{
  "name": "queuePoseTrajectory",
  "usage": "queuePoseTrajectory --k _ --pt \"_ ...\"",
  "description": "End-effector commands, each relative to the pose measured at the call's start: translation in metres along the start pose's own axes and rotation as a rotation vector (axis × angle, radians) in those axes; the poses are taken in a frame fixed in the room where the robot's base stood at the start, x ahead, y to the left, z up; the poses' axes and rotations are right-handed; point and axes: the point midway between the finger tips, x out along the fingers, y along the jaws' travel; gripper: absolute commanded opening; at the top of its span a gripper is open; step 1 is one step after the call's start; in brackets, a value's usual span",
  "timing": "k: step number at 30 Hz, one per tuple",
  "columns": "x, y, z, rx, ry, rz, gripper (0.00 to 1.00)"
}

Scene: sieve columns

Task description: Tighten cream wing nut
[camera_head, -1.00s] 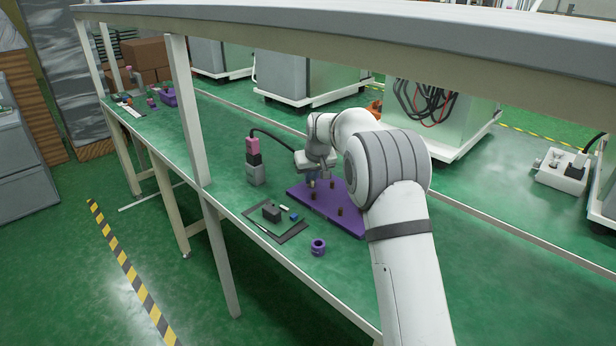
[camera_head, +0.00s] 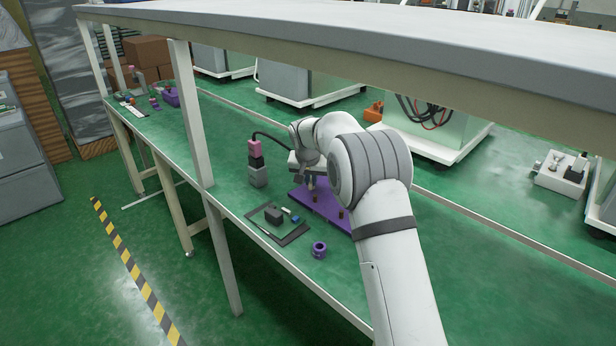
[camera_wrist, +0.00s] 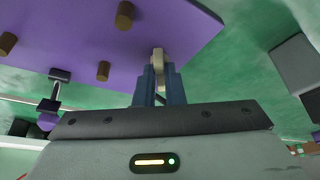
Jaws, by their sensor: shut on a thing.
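The cream wing nut (camera_wrist: 158,55) shows in the wrist view at the tips of my gripper (camera_wrist: 159,76). The blue fingers are shut on it. It lies over the edge region of the purple plate (camera_wrist: 190,25). In the head view my gripper (camera_head: 311,182) is low over the far left part of the purple plate (camera_head: 325,208); the nut is too small to make out there. Whether the nut sits on a thread is hidden by the fingers.
Brown posts (camera_wrist: 124,15) stand on the plate. A grey and pink device (camera_head: 257,165) with a black cable stands left of the plate. A dark tray (camera_head: 278,226) with small parts and a purple ring (camera_head: 319,250) lie in front. An overhead shelf (camera_head: 400,45) spans above the bench.

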Motion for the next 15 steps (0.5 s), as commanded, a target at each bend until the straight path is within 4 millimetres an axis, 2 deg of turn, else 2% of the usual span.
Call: queuePoseTrajectory --k 15 --pt "0.001 -0.0068 0.001 0.383 -0.006 0.161 0.0"
